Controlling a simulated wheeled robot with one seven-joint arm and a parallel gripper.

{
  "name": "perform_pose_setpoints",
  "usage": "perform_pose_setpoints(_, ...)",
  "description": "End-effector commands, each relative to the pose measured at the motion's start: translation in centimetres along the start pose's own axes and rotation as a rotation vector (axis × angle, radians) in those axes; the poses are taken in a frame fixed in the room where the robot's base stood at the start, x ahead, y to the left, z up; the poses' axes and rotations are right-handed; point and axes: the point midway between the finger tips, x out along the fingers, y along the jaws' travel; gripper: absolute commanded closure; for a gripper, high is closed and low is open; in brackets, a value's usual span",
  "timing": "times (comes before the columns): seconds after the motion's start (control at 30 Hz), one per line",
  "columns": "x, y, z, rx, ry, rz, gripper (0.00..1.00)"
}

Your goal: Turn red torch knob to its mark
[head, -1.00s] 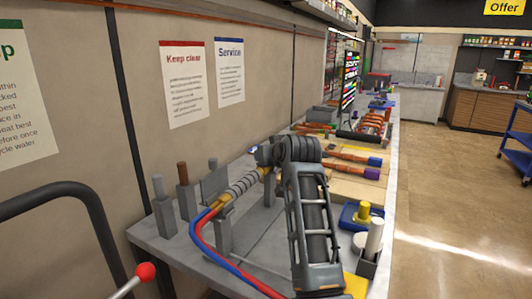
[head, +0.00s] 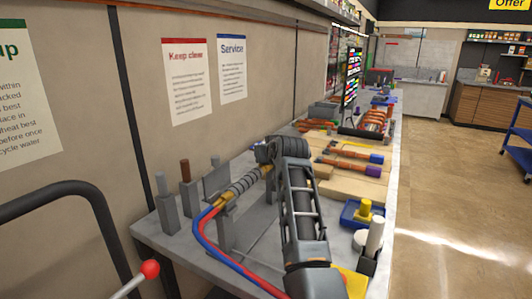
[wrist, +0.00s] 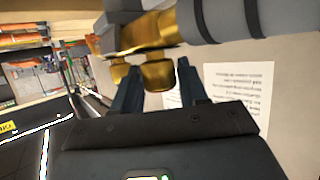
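The torch (head: 243,186) stands in a holder on the bench in the head view, its ribbed grey and brass body tilted, with a red hose and a blue hose running from its lower end. In the wrist view, the torch's brass valve part (wrist: 150,32) crosses the top. A brass, knob-like piece (wrist: 158,75) sits between the two dark fingers of my gripper (wrist: 157,80). The fingers are apart, close on both sides of it; whether they press on it cannot be told. No red colour or mark shows on this piece. My arm hides the gripper in the head view.
Upright posts (head: 188,190) stand on the bench at the left of the torch. A blue tray (head: 352,214) with a yellow piece and a white cylinder (head: 375,237) are at the right. A red-ball lever (head: 150,269) is at lower left. The wall is close behind.

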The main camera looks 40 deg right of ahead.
Motion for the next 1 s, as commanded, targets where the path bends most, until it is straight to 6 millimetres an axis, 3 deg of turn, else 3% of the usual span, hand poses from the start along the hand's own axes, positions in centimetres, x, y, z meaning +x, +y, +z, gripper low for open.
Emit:
perform_pose_setpoints(0.37, -0.01, -0.01, 0.01, 0.000, 0.000, 0.000, 0.93)
perform_pose_setpoints(0.67, 0.01, 0.11, 0.02, -0.016, 0.001, -0.038, 0.93)
perform_pose_setpoints(1.0, 0.12, 0.34, 0.20, -0.101, 0.001, -0.247, 0.93)
